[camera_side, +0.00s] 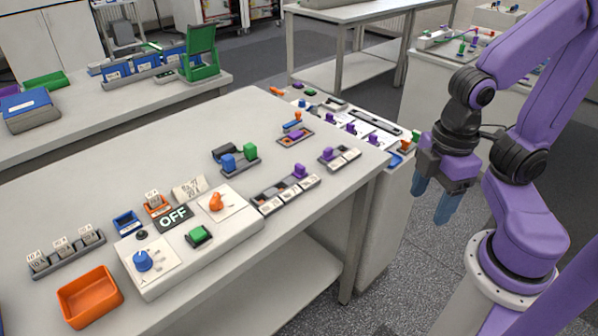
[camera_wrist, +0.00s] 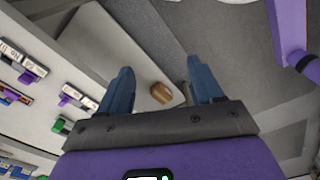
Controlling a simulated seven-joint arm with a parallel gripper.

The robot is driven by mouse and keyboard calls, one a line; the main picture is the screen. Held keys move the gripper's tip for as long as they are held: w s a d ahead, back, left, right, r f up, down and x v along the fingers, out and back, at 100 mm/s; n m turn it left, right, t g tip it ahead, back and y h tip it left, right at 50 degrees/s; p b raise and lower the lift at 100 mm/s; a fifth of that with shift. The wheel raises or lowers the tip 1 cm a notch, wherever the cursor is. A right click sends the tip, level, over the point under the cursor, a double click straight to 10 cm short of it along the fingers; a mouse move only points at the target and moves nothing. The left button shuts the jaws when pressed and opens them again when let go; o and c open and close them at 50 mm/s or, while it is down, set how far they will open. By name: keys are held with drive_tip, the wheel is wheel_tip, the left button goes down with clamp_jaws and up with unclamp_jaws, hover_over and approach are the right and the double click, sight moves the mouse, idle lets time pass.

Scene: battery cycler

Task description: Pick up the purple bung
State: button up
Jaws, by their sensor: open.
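Several small purple pieces stand on the benches, and I cannot tell which one is the bung. In the side view one purple piece (camera_side: 300,171) sits on a labelled block row near the white control box, and another purple piece (camera_side: 327,154) stands on a second row near the bench's right end. More purple pieces (camera_side: 351,127) stand on the bench behind. In the wrist view purple pieces (camera_wrist: 65,100) show at the left, outside the fingers. My gripper (camera_side: 433,205) hangs right of the benches, blue fingers down, apart and empty; it also shows in the wrist view (camera_wrist: 160,78).
A brown object (camera_wrist: 161,92) appears between my fingers in the wrist view, lower down and not touched. The control box (camera_side: 195,240) with an OFF sign and an orange tray (camera_side: 90,297) occupy the near bench. Its middle left surface (camera_side: 100,185) is clear.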

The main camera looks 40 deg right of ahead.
drive_tip(key=shift+c, duration=0.4)
wheel_tip(320, 180, up, 2)
drive_tip(key=r+n, duration=0.1)
drive_tip(key=n, duration=0.4)
hover_over(300, 166)
drive_tip(key=f, duration=1.2)
drive_tip(key=shift+w, duration=0.3)
drive_tip(key=shift+s+f, duration=0.15)
drive_tip(key=shift+f, duration=1.15)
drive_tip(key=shift+s+f, duration=0.1)
drive_tip(key=shift+f, duration=1.2)
